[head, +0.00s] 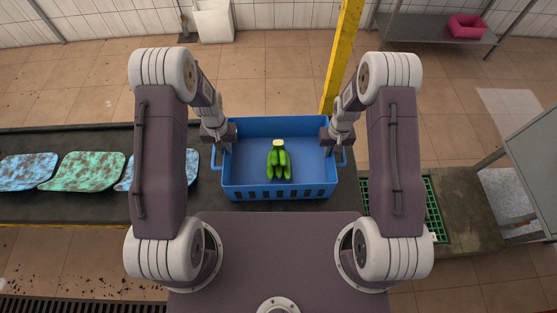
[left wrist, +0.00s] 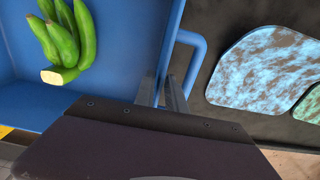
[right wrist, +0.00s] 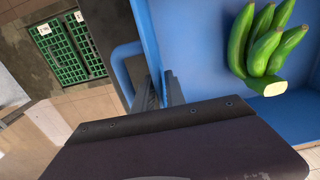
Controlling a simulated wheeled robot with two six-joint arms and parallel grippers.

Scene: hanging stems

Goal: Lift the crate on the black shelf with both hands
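The blue crate (head: 240,190) stands level on the black shelf (head: 60,208), with a bunch of green bananas (head: 279,163) inside. My left gripper (head: 222,146) is at the crate's left wall. In the left wrist view its fingers (left wrist: 162,90) straddle the rim beside the handle (left wrist: 190,55) and look closed on it. My right gripper (head: 335,146) is at the right wall. In the right wrist view its fingers (right wrist: 159,88) straddle that rim beside the other handle (right wrist: 122,65) and look closed on it. The fingertip contact is partly hidden.
Mottled blue and green flat pieces (head: 85,171) lie on the shelf left of the crate. A yellow post (head: 341,55) rises behind the crate's right corner. A green grate (head: 434,205) lies to the right. A white bin (head: 213,22) and a pink crate (head: 466,27) are farther back.

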